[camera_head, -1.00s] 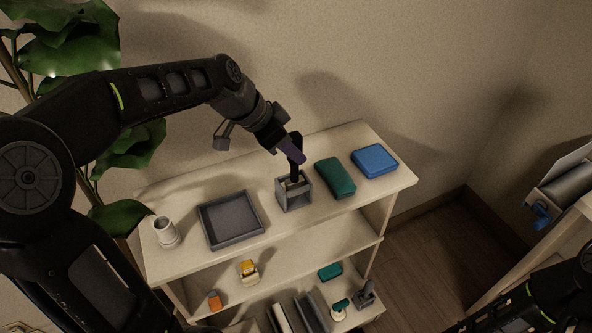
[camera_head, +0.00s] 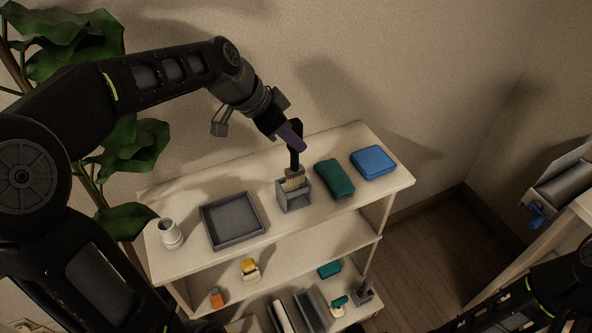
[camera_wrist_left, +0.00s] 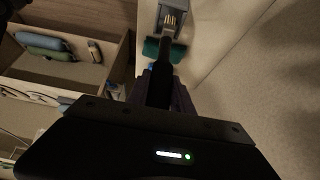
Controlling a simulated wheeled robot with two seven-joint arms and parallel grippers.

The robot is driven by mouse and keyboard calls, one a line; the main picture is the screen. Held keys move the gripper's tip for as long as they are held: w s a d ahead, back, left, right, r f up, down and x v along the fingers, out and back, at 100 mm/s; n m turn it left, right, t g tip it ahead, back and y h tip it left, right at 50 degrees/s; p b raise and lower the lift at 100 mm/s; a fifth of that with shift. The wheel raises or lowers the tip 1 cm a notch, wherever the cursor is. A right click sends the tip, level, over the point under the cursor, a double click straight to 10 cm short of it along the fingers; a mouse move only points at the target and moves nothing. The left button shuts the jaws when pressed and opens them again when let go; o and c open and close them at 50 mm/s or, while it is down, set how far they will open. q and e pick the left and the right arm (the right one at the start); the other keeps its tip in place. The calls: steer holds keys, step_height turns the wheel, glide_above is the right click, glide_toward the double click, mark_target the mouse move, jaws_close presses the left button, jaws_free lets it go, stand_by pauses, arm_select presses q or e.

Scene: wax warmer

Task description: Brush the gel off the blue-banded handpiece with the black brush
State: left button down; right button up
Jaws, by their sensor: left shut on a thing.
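The black brush (camera_head: 295,158) hangs upright, tan bristles down, from my left gripper (camera_head: 291,138), which is shut on its handle. The bristles show above the small grey holder (camera_head: 297,200) on the shelf's top; I cannot tell whether their tips are still inside it. In the left wrist view the dark brush handle (camera_wrist_left: 160,80) runs away from the fingers. I cannot make out a handpiece with a blue band in these views. My right arm shows at the lower right, but its gripper is not in view.
On the shelf top (camera_head: 184,262) stand a white cup (camera_head: 170,234), a grey tray (camera_head: 233,221), a green folded towel (camera_head: 334,178) and a blue one (camera_head: 374,162). A stand with a grey roll (camera_head: 567,181) is at right. A plant (camera_head: 95,150) stands left.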

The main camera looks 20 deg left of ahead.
mark_target(296, 121)
arm_select(q)
steer(key=shift+r, duration=0.3)
steer(key=shift+r+p, duration=1.55)
steer(key=shift+r, duration=0.9)
steer(key=c, duration=1.7)
jaws_free()
jaws_close()
